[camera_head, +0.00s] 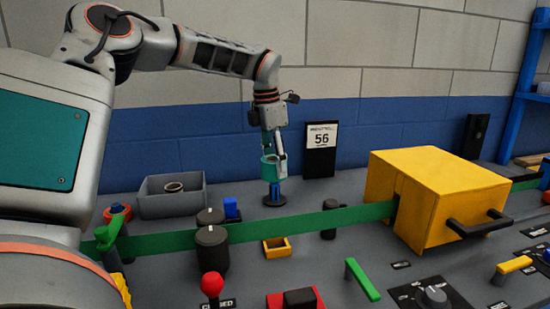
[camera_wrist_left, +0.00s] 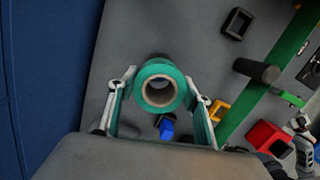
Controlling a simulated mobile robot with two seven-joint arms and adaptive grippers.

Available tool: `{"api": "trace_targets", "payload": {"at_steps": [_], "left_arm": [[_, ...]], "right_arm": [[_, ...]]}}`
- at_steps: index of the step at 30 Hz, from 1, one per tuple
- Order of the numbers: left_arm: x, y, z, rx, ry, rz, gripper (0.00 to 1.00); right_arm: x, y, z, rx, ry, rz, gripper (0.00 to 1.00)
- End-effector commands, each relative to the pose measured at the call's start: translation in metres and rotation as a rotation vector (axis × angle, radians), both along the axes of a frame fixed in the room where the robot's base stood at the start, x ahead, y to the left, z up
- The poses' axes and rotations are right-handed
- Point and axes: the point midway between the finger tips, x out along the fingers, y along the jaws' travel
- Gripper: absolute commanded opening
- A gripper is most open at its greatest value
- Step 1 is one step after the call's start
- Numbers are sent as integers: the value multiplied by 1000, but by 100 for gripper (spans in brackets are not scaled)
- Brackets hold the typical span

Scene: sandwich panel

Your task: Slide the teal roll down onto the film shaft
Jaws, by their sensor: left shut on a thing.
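The teal roll (camera_head: 268,168) is held by my left gripper (camera_head: 274,156) above the bench, in front of the wall. The film shaft (camera_head: 275,192), a short blue post on a dark round base, stands directly below it in the head view. I cannot tell whether the roll's lower edge is touching the post. In the left wrist view, the roll (camera_wrist_left: 142,88) sits between the fingers of my left gripper (camera_wrist_left: 160,104), with its pale core and open bore facing the camera. The shaft is hidden behind the roll there.
A grey bin (camera_head: 171,205) with a ring inside stands to the left. A green film strip (camera_head: 330,220) runs in front of the shaft into a yellow box (camera_head: 435,195). Dark knobs (camera_head: 212,248) and a blue block (camera_head: 231,208) are nearby. A "56" sign (camera_head: 320,150) stands behind right.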

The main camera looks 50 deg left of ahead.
Motion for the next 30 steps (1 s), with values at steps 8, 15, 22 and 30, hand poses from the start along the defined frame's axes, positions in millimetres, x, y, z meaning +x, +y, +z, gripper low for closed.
{"api": "trace_targets", "payload": {"at_steps": [8, 15, 22, 30], "left_arm": [[0, 0, -5, 1, -2, -1, 25], [0, 0, -5, 0, -1, 0, 25], [2, 0, -6, 1, 0, -1, 25], [2, 0, -4, 1, -1, 0, 25]], "right_arm": [[0, 0, 0, 0, -1, 0, 40], [0, 0, -1, 0, 1, -1, 40], [-3, 0, -6, 0, 11, 0, 40], [-4, 0, -6, 0, 12, 0, 40]]}}
